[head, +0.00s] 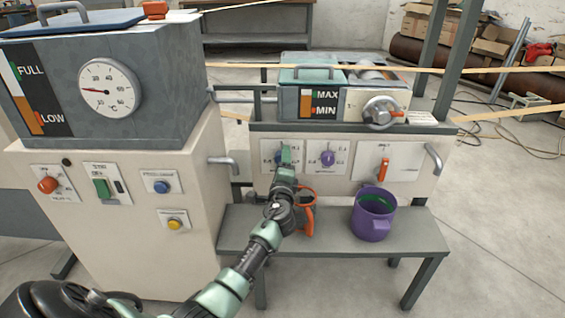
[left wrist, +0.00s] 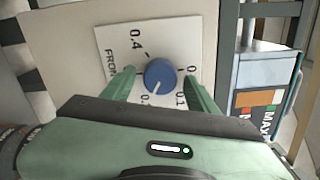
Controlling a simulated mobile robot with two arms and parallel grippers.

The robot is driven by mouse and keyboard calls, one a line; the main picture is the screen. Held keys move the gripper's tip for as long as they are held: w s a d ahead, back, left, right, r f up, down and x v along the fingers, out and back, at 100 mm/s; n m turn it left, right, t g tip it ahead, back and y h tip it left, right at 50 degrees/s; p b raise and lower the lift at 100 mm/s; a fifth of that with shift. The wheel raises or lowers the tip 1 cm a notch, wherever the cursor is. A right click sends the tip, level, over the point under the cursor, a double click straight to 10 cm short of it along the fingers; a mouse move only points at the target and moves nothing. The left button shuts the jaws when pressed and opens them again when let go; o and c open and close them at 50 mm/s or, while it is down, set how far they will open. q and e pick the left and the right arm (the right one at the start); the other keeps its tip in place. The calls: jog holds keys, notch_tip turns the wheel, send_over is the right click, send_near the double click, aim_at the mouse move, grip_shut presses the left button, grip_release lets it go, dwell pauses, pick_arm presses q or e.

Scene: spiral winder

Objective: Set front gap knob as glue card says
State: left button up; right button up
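The front gap knob (left wrist: 159,74) is a round blue knob on a white plate (left wrist: 112,48) with partly readable FRONT lettering and a number scale. Its white mark points down-left in the left wrist view, toward a partly hidden number starting with 0. My left gripper (left wrist: 160,80) is open, its green fingers on either side of the knob with small gaps showing. In the head view my left gripper (head: 287,158) is in front of the panel and hides most of this knob. My right gripper is not in view. I see no readable glue card.
A purple knob (head: 327,158) and a red-orange lever (head: 383,168) sit right of the gripper. Below, a purple mug (head: 373,214) and an orange-handled thing (head: 307,218) are on the grey bench (head: 330,246). A control cabinet (head: 110,235) stands left.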

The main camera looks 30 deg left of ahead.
pick_arm(q)
jog(key=p+v, duration=0.1)
jog(key=v, duration=0.7)
jog(key=shift+a, duration=0.1)
